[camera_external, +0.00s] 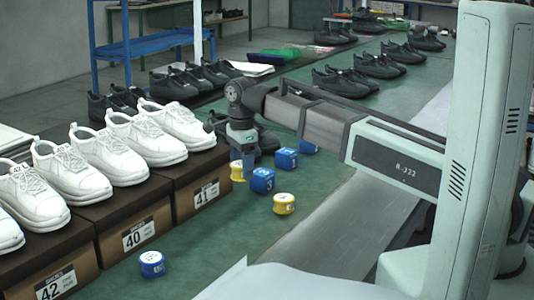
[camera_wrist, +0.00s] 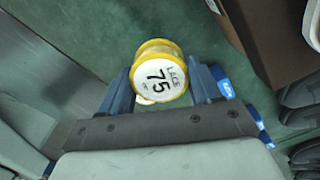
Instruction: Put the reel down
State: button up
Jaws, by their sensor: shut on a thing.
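A yellow reel (camera_wrist: 160,72) with a white face marked "LACE 75" sits between the blue fingers of my gripper (camera_wrist: 161,84) in the wrist view. My gripper is shut on it. In the external view the yellow reel (camera_external: 236,172) shows at the fingertips of my gripper (camera_external: 243,165), beside the box marked 41. Part of it is hidden by a finger. I cannot tell whether its underside touches the green bench (camera_external: 225,235).
Blue reels (camera_external: 262,180) (camera_external: 287,158) and a yellow reel (camera_external: 284,204) stand close to the right. Another blue reel (camera_external: 152,264) stands in front. Shoe boxes (camera_external: 199,190) with white shoes (camera_external: 148,140) line the left. Bare bench lies between.

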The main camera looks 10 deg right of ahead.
aim_at(312, 182)
jog(key=w+d+m, duration=0.3)
jog(key=w+d, duration=0.4)
jog(key=d, duration=0.5)
jog(key=w+d+m, duration=0.2)
jog(key=w+d, duration=0.4)
jog(key=d, duration=0.6)
jog(key=shift+f, duration=4.9)
jog(key=shift+f, duration=0.1)
jog(key=o, duration=1.1)
jog(key=shift+c, duration=0.2)
notch_tip(312, 182, up, 12)
